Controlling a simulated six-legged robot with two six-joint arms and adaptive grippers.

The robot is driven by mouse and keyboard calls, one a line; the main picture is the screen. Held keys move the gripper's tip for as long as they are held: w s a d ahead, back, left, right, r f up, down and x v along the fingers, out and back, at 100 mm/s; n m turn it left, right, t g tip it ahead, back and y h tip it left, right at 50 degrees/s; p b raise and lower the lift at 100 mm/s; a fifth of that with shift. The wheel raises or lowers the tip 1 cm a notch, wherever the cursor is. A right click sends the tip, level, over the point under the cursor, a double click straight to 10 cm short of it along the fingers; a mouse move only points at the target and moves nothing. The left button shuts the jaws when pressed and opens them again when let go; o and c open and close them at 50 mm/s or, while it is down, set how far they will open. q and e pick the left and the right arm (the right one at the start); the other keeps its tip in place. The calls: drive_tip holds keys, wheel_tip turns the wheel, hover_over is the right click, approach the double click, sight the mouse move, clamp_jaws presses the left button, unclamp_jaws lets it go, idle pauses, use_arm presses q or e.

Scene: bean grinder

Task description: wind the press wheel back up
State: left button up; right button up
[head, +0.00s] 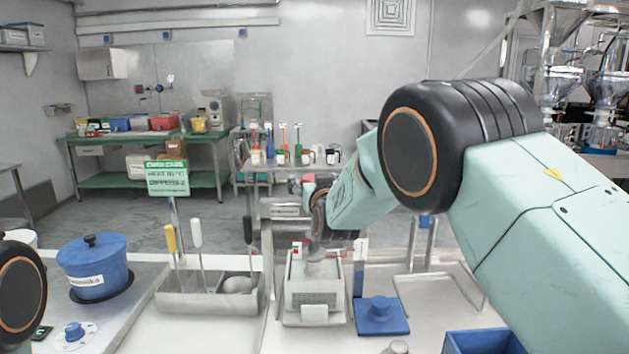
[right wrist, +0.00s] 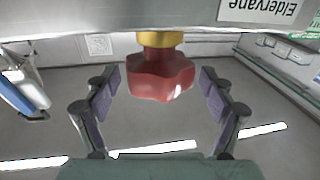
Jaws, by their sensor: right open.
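The red press wheel (right wrist: 160,80) has a lobed rim and hangs from a gold collar (right wrist: 160,40) under a grey body in the right wrist view. My right gripper (right wrist: 159,92) is open, with one purple-padded finger on each side of the wheel and a gap on both sides. In the head view, a small patch of red wheel (head: 308,178) shows beside my right gripper (head: 302,188), and my wrist hides much of the area. My left gripper is out of view; only part of my left arm shows at the lower left.
A grey boxy unit (head: 314,290) stands on the bench below my right wrist, with a blue block (head: 381,316) to its right. A utensil tray (head: 210,296) and a blue pot (head: 93,264) stand to the left. A blue bin (head: 482,343) is at front right.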

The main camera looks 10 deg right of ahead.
drive_tip(key=shift+w+a, duration=0.1)
drive_tip(key=shift+w, duration=0.2)
drive_tip(key=shift+w+d, duration=0.1)
drive_tip(key=shift+d, duration=0.2)
drive_tip(key=shift+a, duration=0.2)
drive_tip(key=c, duration=0.4)
drive_tip(key=shift+d, duration=0.1)
drive_tip(key=c, duration=0.8)
